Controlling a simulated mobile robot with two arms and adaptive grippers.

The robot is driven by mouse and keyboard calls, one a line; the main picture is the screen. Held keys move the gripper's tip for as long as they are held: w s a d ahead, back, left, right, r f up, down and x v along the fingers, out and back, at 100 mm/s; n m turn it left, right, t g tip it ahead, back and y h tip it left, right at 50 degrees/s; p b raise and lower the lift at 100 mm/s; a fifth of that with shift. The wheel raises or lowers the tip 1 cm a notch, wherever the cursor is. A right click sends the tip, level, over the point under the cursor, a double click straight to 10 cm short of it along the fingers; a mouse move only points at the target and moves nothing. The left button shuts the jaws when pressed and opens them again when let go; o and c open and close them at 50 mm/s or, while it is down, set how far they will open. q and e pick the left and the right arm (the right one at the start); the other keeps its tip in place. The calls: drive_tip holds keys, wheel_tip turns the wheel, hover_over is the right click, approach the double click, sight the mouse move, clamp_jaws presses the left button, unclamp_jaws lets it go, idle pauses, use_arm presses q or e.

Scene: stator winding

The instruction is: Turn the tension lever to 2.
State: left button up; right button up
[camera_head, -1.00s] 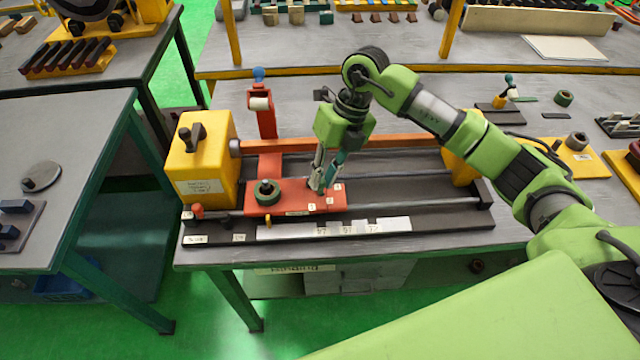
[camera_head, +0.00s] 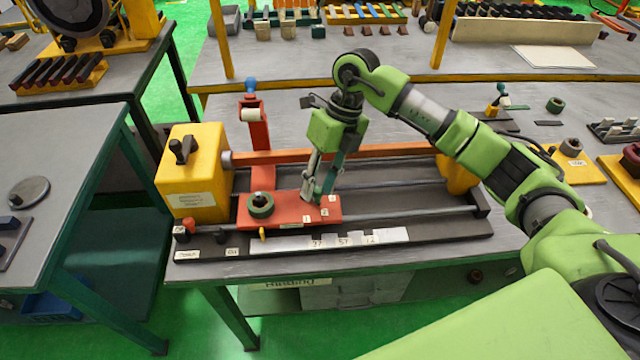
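The red carriage plate (camera_head: 287,218) sits on the rails of the winding machine. It carries a dark green ring (camera_head: 260,204) at its left and small number labels, among them 2 (camera_head: 325,212) and 3 (camera_head: 332,198), at its right. My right gripper (camera_head: 312,197) points down with its fingertips at the plate, just left of these labels. The tension lever cannot be made out; the fingers cover the spot beside the labels. Whether the fingers are closed on it is too small to tell. My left gripper is not in view.
A yellow box (camera_head: 193,178) with a black handle stands at the machine's left. An upright red post (camera_head: 256,135) stands behind the plate. An orange bar (camera_head: 385,151) runs behind the gripper. A labelled strip (camera_head: 295,243) lies in front. Other tools stand to the right.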

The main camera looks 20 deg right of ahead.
drive_tip(key=v, duration=1.2)
drive_tip(key=shift+f, duration=0.1)
idle(0.4)
